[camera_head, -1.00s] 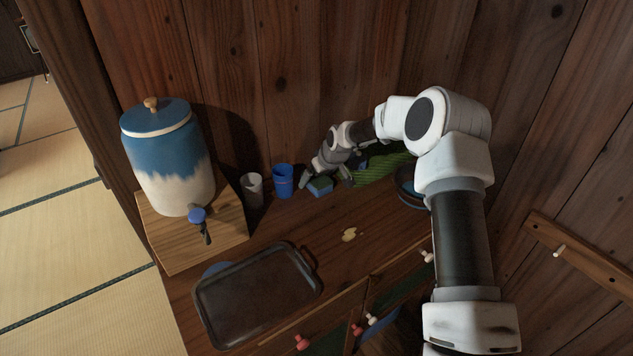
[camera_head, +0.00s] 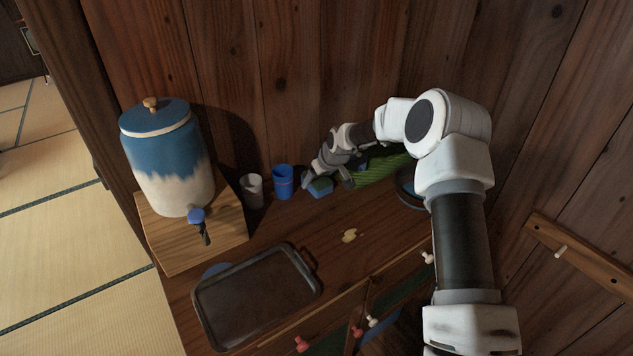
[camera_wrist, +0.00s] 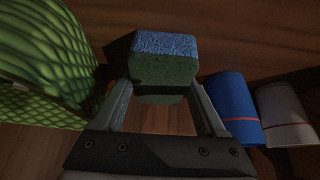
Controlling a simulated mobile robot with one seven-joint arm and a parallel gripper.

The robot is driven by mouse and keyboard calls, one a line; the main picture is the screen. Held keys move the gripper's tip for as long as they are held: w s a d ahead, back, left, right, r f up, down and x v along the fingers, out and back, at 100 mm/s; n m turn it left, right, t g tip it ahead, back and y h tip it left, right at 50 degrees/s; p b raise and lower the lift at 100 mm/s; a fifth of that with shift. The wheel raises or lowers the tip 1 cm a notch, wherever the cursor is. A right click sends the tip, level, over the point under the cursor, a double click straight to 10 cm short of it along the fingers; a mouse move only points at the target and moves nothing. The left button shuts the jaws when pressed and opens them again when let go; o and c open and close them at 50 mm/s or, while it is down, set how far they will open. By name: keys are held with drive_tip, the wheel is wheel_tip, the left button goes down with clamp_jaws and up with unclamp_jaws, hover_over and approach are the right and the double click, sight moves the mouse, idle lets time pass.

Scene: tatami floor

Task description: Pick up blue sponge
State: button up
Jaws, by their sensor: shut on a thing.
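The blue sponge (camera_head: 319,187) is at the back of the wooden counter, just right of the blue cup. In the wrist view the sponge (camera_wrist: 164,62) shows a blue face and a greenish side. My gripper (camera_head: 327,182) is shut on it, with one finger on each side. It also shows in the wrist view (camera_wrist: 164,98). The fingertips are partly dark and hard to make out. I cannot tell whether the sponge still touches the counter.
A blue cup (camera_head: 283,181) and a grey-white cup (camera_head: 252,190) stand left of my gripper. A green patterned thing (camera_head: 385,167) lies close on the right. A dark tray (camera_head: 257,296), a yellowish spot (camera_head: 349,235) and a blue-and-cream dispenser (camera_head: 170,160) are on the counter. The counter's middle is clear.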

drive_tip(key=shift+r, duration=0.15)
wheel_tip(320, 180, up, 5)
drive_tip(key=shift+p, duration=0.6)
drive_tip(key=s+d+r, duration=0.6)
drive_tip(key=s, duration=0.3)
drive_tip(key=shift+s+d+p, duration=0.25)
drive_tip(key=shift+s+p, duration=0.1)
drive_tip(key=shift+s, duration=0.05)
drive_tip(key=shift+r, duration=0.1)
